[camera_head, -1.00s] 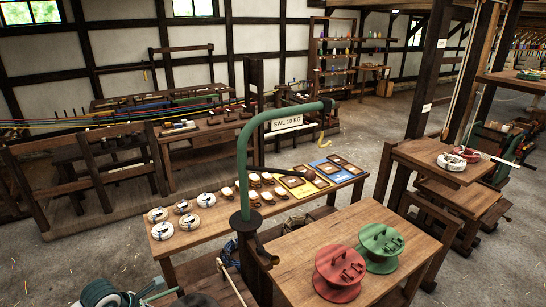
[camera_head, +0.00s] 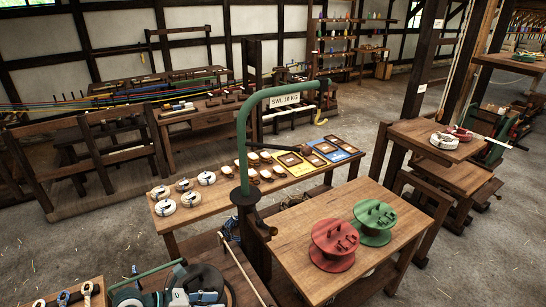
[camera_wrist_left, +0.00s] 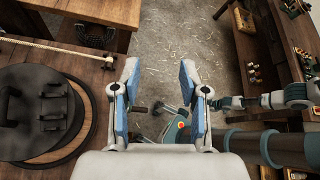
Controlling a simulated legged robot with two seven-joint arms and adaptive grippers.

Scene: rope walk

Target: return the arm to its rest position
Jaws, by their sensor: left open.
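My left gripper (camera_wrist_left: 159,70) is open in the left wrist view. Its two blue-padded fingers stand apart with nothing between them. Beyond them are a patch of grey floor and a small teal device with a red button (camera_wrist_left: 180,125). A dark round reel with pegs (camera_wrist_left: 20,120) lies left of the fingers on a wooden top, apart from them. In the head view, blue and white parts like those of my gripper show at the bottom edge, left of centre, partly cut off. My right gripper does not show.
In the head view a green crane post (camera_head: 243,140) with a load sign stands near the middle. Beside it, a table (camera_head: 290,225) carries a red reel (camera_head: 334,243) and a green reel (camera_head: 374,220). A long bench (camera_head: 215,215) holds several coils and cards. Floor shows at left.

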